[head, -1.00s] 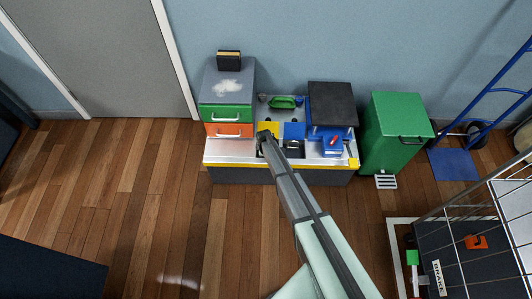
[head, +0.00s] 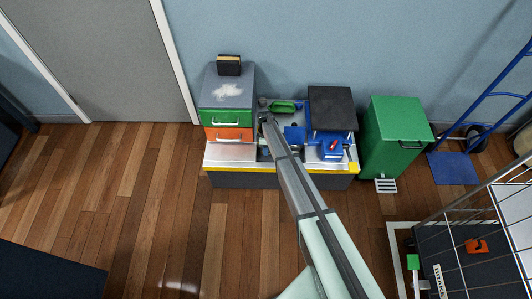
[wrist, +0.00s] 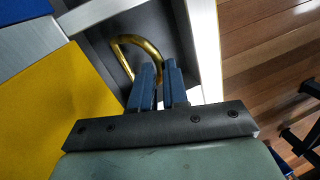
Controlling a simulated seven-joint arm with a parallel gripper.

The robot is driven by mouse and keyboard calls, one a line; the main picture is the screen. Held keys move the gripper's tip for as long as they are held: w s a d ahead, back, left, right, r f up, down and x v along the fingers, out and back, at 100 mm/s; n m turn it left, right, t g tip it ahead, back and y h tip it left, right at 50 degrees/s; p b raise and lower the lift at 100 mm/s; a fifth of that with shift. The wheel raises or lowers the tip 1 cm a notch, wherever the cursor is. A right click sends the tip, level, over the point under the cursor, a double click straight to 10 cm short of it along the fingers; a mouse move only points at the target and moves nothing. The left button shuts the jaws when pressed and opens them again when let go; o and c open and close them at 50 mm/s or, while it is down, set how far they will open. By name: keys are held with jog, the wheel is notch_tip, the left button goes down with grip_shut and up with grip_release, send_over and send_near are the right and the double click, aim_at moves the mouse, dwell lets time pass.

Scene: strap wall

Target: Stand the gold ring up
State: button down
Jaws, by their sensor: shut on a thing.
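The gold ring (wrist: 134,42) shows in the wrist view as a curved gold loop over a dark recessed panel. One side of it runs down between the two blue-grey fingers of my gripper (wrist: 159,72), which are shut on it. The ring's lower part is hidden by the fingers. I cannot tell from this view how far it is tilted. In the head view my gripper (head: 265,118) is over the left-middle of the workbench, just right of the drawer unit. The ring cannot be made out there.
A drawer unit (head: 228,92) with green and orange drawers stands left of the gripper. A green handle (head: 283,106) lies behind it. A black-topped blue box (head: 333,107) and a green bin (head: 397,137) stand to the right. A yellow panel (wrist: 40,100) is beside the recess.

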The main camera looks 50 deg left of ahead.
jog(key=shift+w+a+r+h, duration=0.1)
jog(key=shift+w+a+h, duration=0.1)
jog(key=shift+a+h, duration=0.1)
jog(key=shift+d+g, duration=0.1)
jog(key=shift+g, duration=0.2)
jog(key=c, duration=1.4)
grip_release()
jog(key=shift+r, duration=0.1)
jog(key=v, duration=1.3)
jog(key=shift+r, duration=0.35)
